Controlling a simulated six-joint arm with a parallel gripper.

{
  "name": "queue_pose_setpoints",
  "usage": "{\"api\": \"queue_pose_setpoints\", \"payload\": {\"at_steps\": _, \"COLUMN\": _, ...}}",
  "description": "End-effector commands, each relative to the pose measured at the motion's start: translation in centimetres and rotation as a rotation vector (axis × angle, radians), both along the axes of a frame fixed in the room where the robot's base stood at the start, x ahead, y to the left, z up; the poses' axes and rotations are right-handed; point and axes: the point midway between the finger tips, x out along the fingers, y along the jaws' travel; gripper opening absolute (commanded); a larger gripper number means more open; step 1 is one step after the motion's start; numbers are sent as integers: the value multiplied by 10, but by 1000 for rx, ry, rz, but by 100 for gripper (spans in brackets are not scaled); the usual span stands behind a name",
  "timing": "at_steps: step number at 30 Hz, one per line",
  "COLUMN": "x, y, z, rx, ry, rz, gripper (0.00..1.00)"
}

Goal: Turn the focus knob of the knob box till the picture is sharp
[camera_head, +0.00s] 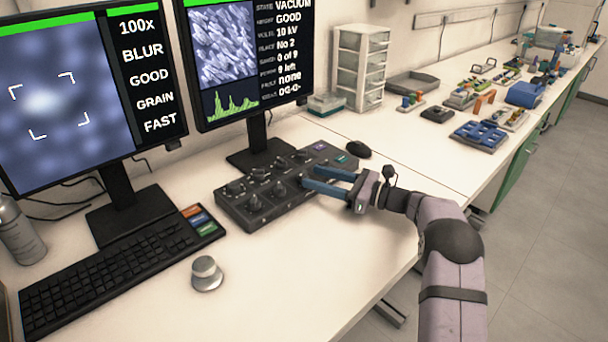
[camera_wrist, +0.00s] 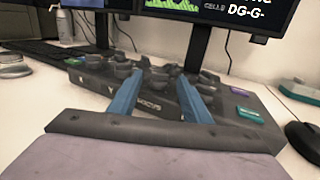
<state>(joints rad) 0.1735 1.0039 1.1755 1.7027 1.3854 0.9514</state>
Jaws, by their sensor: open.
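The knob box (camera_head: 240,210) is a dark slab with several black knobs, on the desk below the two monitors. It also shows in the wrist view (camera_wrist: 85,76). My gripper (camera_head: 318,182), with two blue fingers, is at the box's right front part. The left monitor (camera_head: 65,95) shows a blurred blue picture with a bright spot inside corner marks, and the words 100x, BLUR, GOOD, GRAIN, FAST.
The right monitor (camera_head: 228,45) shows a grey textured picture and status text. A keyboard (camera_head: 110,270) and a silver knob-like piece (camera_head: 207,273) lie at the left front. A black mouse (camera_head: 358,149) is behind my gripper. A drawer unit (camera_head: 360,65) and several trays stand farther right.

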Motion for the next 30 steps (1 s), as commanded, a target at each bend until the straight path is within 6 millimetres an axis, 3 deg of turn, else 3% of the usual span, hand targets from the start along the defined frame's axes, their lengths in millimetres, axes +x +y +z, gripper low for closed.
{"api": "queue_pose_setpoints", "payload": {"at_steps": 9, "x": 14, "y": 35, "z": 0, "rx": 0, "ry": -1, "rz": 1, "gripper": 44}}
{"api": "queue_pose_setpoints", "payload": {"at_steps": 22, "x": 18, "y": 43, "z": 0, "rx": 0, "ry": -1, "rz": -1, "gripper": 44}}
{"api": "queue_pose_setpoints", "payload": {"at_steps": 27, "x": 18, "y": 43, "z": 0, "rx": -1, "ry": -1, "rz": -1, "gripper": 6}}
{"api": "queue_pose_setpoints", "payload": {"at_steps": 30, "x": 18, "y": 43, "z": 0, "rx": -1, "ry": -1, "rz": 0, "gripper": 3}}
